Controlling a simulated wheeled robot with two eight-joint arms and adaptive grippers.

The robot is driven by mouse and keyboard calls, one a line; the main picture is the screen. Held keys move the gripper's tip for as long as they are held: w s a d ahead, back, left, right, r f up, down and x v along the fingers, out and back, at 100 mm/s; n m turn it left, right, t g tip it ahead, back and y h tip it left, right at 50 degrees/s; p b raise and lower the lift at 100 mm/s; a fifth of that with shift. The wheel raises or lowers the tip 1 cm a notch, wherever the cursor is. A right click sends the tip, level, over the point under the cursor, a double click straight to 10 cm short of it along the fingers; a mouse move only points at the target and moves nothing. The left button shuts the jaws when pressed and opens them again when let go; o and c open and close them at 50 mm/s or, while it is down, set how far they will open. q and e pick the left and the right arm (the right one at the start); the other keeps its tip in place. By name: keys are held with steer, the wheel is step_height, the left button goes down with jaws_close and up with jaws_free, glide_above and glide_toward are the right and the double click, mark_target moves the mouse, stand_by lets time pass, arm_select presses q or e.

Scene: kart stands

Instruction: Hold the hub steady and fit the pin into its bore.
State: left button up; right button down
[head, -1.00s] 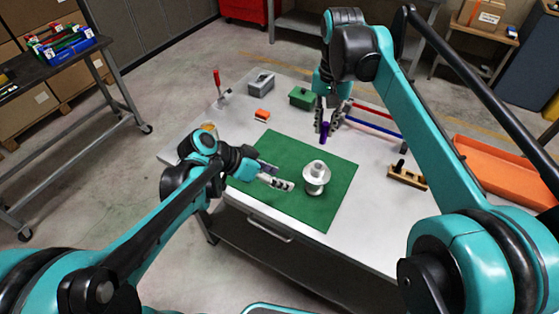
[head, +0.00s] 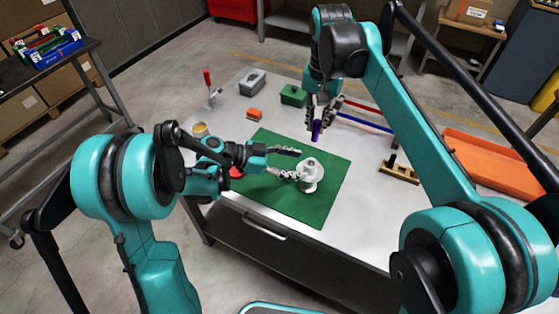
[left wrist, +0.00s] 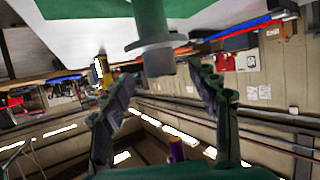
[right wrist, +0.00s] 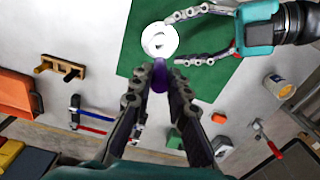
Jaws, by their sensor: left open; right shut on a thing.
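The hub (head: 311,183), a pale flanged cylinder, stands upright on the green mat (head: 265,207). My left gripper (head: 298,164) is open beside it, with fingertips reaching the hub's left side. The left wrist view shows the hub (left wrist: 150,28) just beyond the spread fingertips; I cannot tell whether they touch it. My right gripper (head: 318,123) is shut on the purple pin (head: 316,133) and holds it pointing down, above and behind the hub. In the right wrist view the pin (right wrist: 159,77) sits between the fingertips, near the hub's round top (right wrist: 159,39).
A wooden block with pegs (head: 399,170) and red and blue bars (head: 365,123) lie right on the white table. A grey box (head: 252,82), a green box (head: 293,95), an orange block (head: 254,113) and a yellow-topped can (head: 200,129) stand toward the back left.

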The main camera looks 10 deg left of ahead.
mark_target(309, 175)
arm_select(q)
steer(key=shift+x, duration=2.4)
jaws_close()
arm_select(e)
steer(key=shift+n, duration=0.3)
step_height(309, 175, down, 7)
steer(key=shift+r, duration=0.1)
